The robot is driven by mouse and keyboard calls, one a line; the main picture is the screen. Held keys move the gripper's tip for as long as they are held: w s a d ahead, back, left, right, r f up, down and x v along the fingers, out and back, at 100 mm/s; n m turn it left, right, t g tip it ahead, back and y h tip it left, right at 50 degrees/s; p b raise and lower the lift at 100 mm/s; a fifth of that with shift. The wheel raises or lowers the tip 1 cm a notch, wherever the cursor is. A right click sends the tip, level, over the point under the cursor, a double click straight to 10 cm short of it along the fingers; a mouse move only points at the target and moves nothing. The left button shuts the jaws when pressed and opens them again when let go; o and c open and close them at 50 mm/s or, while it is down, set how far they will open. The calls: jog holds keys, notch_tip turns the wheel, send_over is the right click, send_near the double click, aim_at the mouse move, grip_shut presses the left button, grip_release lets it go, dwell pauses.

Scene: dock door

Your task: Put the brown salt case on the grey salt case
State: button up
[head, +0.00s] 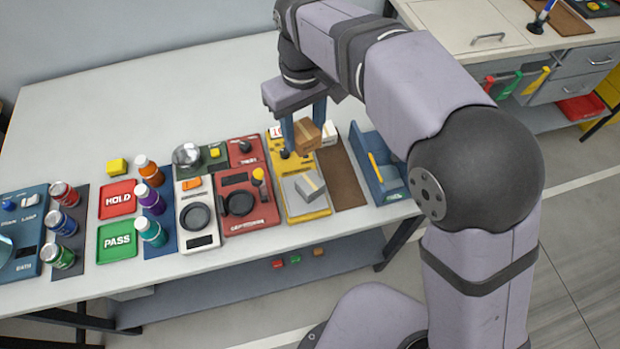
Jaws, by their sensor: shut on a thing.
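The brown salt case (308,137) is a small box with a lighter strip on top. My gripper (303,131) points down with its two blue fingers shut on it. It appears to be above the back part of the yellow panel; its exact height is hard to tell.
A black knob (285,154) rises from the yellow panel. Left are red (263,215) and white (211,240) panels with knobs. Right are a bare brown mat (346,190) and a blue holder (389,187).

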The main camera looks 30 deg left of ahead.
aim_at(310, 139)
jog(key=shift+s+d+f+n, duration=0.15)
jog(key=shift+s+d+f, duration=0.15)
jog(key=shift+d+f, duration=0.2)
jog(key=shift+s+d+f+n, duration=0.15)
jog(key=shift+s+d+f, duration=0.15)
jog(key=shift+d+f, duration=0.15)
jog(key=shift+s+d, duration=0.1)
jog(key=shift+d, duration=0.05)
jog(key=shift+n, duration=0.3)
jog(key=shift+f+p, duration=1.35)
jog(key=shift+f, duration=3.65)
jog(key=shift+f, duration=0.2)
jog(key=o, duration=1.1)
jog(key=shift+r, duration=0.1)
notch_tip(310, 139, up, 12)
jog(key=shift+r+b, duration=0.15)
jog(key=shift+b, duration=1.05)
